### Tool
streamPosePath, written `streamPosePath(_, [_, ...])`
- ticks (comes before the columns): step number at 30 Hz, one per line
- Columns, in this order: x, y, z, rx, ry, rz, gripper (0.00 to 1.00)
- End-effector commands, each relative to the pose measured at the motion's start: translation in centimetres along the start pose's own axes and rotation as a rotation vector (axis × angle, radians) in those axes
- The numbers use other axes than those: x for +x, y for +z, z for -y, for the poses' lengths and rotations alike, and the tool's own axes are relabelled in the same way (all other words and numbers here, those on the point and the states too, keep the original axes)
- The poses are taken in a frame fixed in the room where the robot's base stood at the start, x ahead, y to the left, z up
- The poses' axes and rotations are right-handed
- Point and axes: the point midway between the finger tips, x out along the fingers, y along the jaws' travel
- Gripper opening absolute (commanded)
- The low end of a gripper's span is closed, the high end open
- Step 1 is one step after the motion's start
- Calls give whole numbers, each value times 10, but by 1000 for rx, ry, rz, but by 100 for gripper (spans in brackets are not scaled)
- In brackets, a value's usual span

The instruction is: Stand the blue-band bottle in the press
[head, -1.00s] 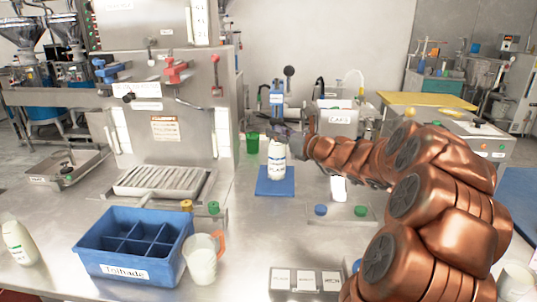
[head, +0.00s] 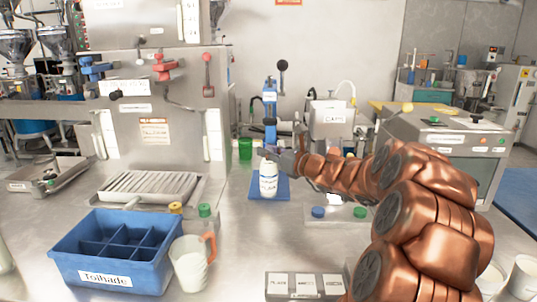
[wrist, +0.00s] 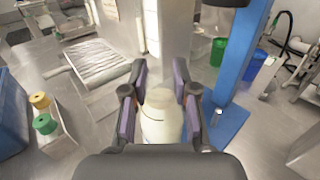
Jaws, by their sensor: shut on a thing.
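The white bottle with blue marking (head: 268,181) is upright in my gripper (head: 272,156), which is shut on its neck. In the wrist view, the white bottle (wrist: 162,122) lies between the two finger pads of my gripper (wrist: 160,92). The press has a blue post (head: 270,105), a lever with a black knob (head: 282,65) and a blue base plate (head: 283,190). In the head view the bottle overlaps the plate. In the wrist view, the base plate (wrist: 228,122) shows right of the bottle. Whether the bottle touches the plate is unclear.
A blue divided crate (head: 125,262) and a jug with an orange handle (head: 188,264) stand at front left. A green cup (head: 245,149) stands behind the press area. Blue and green caps sit on a tray (head: 338,214) to the right. A labelled block (head: 306,284) lies in front.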

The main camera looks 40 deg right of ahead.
Motion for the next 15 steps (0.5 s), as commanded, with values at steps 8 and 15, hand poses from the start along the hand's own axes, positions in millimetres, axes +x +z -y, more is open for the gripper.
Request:
streamPosePath(8, [12, -5, 13, 2, 1, -5, 6])
streamPosePath(15, [22, -5, 26, -1, -2, -2, 6])
